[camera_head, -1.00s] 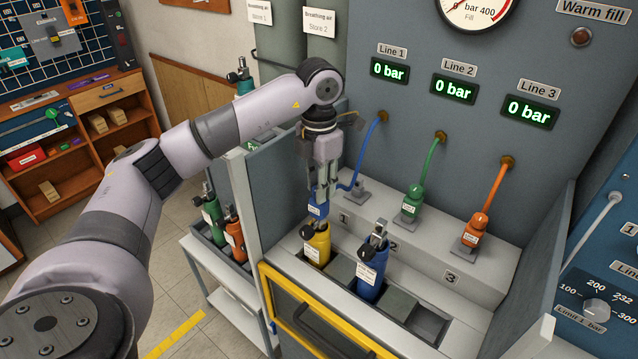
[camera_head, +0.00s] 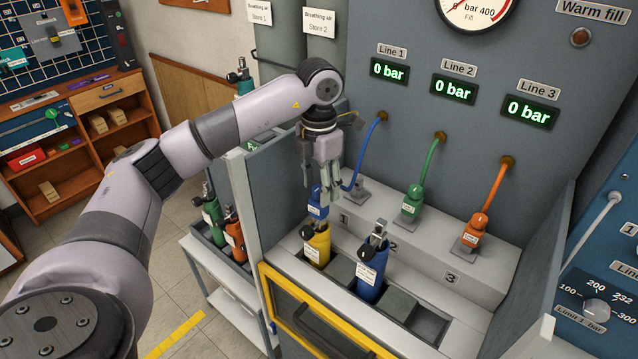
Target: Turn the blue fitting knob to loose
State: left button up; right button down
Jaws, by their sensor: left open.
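The blue fitting (camera_head: 317,203) sits on top of the yellow cylinder (camera_head: 316,246) in the leftmost slot of the bench, with a blue hose (camera_head: 365,153) leading from it up to Line 1. My left gripper (camera_head: 325,192) points down at the blue fitting, its fingers open around or just above its upper part. I cannot tell whether the fingers touch it. The knob itself is mostly hidden by the fingers. My right gripper is not in view.
A blue cylinder (camera_head: 371,268) stands in the slot to the right. Green (camera_head: 411,205) and orange (camera_head: 475,231) fittings rest on the ledge behind. A grey side wall (camera_head: 276,193) stands left of the gripper, and a yellow-framed guard (camera_head: 315,318) is in front.

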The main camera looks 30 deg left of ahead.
pick_arm(q)
notch_tip(320, 180, up, 12)
dwell(0.6)
dwell(0.5)
